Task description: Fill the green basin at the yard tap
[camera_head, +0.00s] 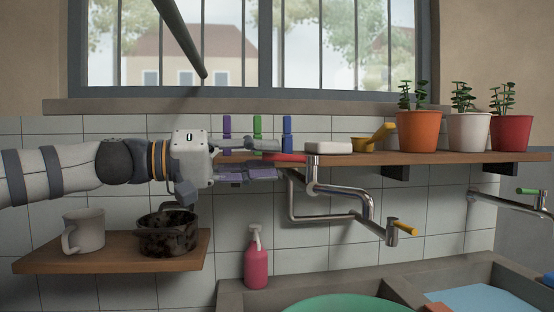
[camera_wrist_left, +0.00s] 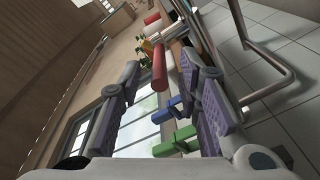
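The green basin (camera_head: 342,304) stands in the grey sink at the bottom edge; only part of its rim and inside shows, and its water level cannot be told. A second tap (camera_head: 500,203) with a green handle (camera_head: 527,191) is at the far right. My left gripper (camera_head: 276,160) is at the shelf's left end, left of the chrome tap. In the left wrist view its fingers (camera_wrist_left: 160,108) are apart, with nothing clearly held. My right gripper is not in view.
A lower shelf (camera_head: 110,262) holds a mug (camera_head: 83,231) and dark pot (camera_head: 168,232). A pink bottle (camera_head: 257,265) stands at the sink.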

